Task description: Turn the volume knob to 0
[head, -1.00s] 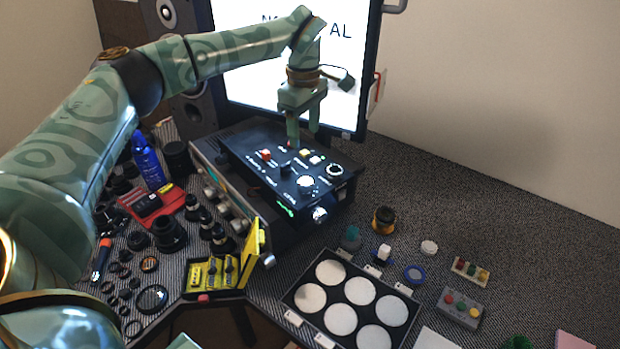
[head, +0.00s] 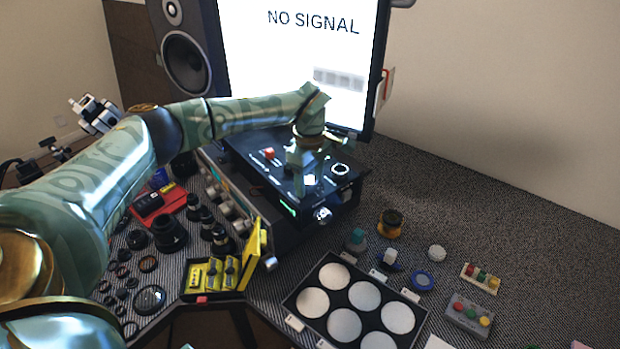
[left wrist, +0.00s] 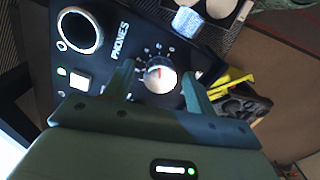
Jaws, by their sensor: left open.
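A black control box (head: 262,178) sits on a larger grey device below the monitor. Its pale round knob (head: 309,180) is near the box's front edge. In the left wrist view the knob (left wrist: 160,78) has a red pointer mark and a ring of dial marks; its volume label cannot be read. My left gripper (head: 304,182) is over the box at this knob, pointing down. In the left wrist view the gripper (left wrist: 157,74) is open, with one finger on each side of the knob. Whether the fingers touch it cannot be told. My right gripper is out of view.
A ring-shaped socket (left wrist: 80,30) marked PHONES and a lit white button (left wrist: 79,81) are beside the knob. A red button (head: 268,153) is farther back. A yellow case (head: 222,272) stands open in front. A tray of white discs (head: 345,323) lies at front right.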

